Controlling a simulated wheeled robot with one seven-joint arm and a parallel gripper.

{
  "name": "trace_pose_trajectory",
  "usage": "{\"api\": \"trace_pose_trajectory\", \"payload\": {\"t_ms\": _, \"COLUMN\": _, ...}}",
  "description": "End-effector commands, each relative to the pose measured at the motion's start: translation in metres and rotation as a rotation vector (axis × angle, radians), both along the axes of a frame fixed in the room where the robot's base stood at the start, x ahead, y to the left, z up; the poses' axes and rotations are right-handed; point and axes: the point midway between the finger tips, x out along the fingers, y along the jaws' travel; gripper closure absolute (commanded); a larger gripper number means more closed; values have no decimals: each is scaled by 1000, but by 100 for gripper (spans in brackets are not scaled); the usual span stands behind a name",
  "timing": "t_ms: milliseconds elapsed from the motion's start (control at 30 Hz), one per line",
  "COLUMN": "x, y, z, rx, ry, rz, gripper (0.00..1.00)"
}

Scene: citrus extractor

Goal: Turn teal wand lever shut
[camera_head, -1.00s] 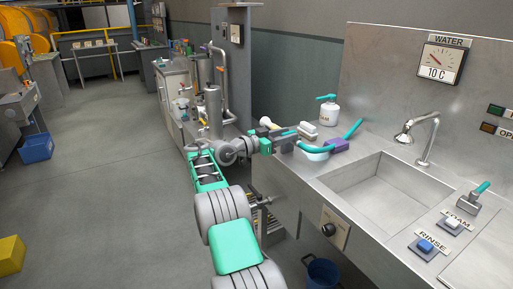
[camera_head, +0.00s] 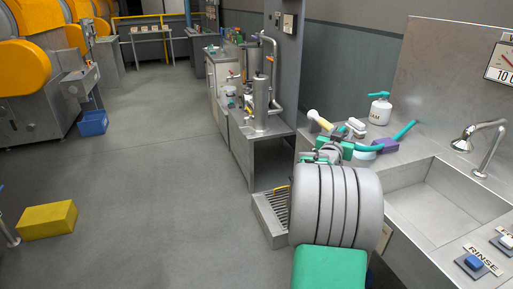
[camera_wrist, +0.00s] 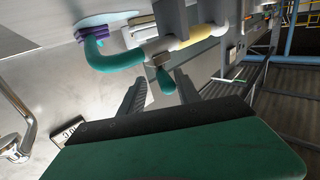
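In the wrist view a wand lies across the top, with a curved teal end (camera_wrist: 118,62), a yellow section (camera_wrist: 158,47) and a pale tip section. A short teal lever (camera_wrist: 165,80) on a brass-coloured pivot sticks out from it towards me. My gripper (camera_wrist: 158,90) is open, its two dark fingers either side of the lever's line. The lever's end shows between the fingertips; I see no contact. In the head view the wand's pale and yellow end (camera_head: 319,120) shows beyond my arm, which hides much of the gripper and lever.
A steel sink (camera_head: 440,200) with a tap (camera_head: 485,145) is on the right. A yellow box (camera_head: 46,219) stands on the open floor at left.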

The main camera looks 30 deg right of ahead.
Motion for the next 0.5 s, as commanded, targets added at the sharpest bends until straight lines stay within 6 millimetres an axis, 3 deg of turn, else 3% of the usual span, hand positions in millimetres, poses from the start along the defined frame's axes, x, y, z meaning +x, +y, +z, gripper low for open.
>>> {"api": "trace_pose_trajectory", "payload": {"t_ms": 500, "x": -14, "y": -13, "z": -3, "rx": 2, "ry": 0, "rz": 308, "gripper": 61}}
